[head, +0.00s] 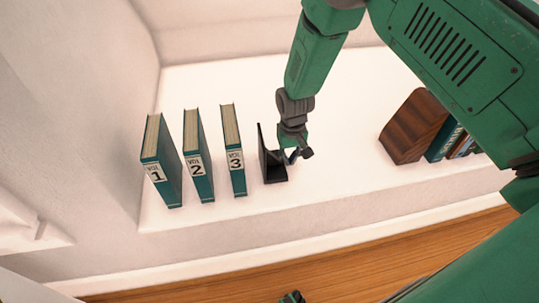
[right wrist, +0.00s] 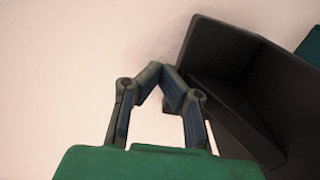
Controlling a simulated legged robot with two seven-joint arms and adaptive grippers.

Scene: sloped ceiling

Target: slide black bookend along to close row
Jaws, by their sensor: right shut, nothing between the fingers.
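The black bookend (head: 271,170) stands on the white ledge, just right of the teal book marked 3 (head: 233,155), with a small gap between them. Its upright plate is on the left and its base reaches right. My right gripper (head: 293,156) is shut and empty, low at the bookend's right side; contact is unclear. In the right wrist view the gripper (right wrist: 165,80) is beside the bookend (right wrist: 235,80). Books 2 (head: 199,160) and 1 (head: 160,165) stand upright further left, with gaps. A small dark green part (head: 292,297) at the bottom edge may be my left gripper.
A brown wooden block (head: 413,127) with several books (head: 446,140) stands at the right of the ledge (head: 350,165). A wall closes the left end; a wooden surface (head: 330,250) lies below the front edge.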

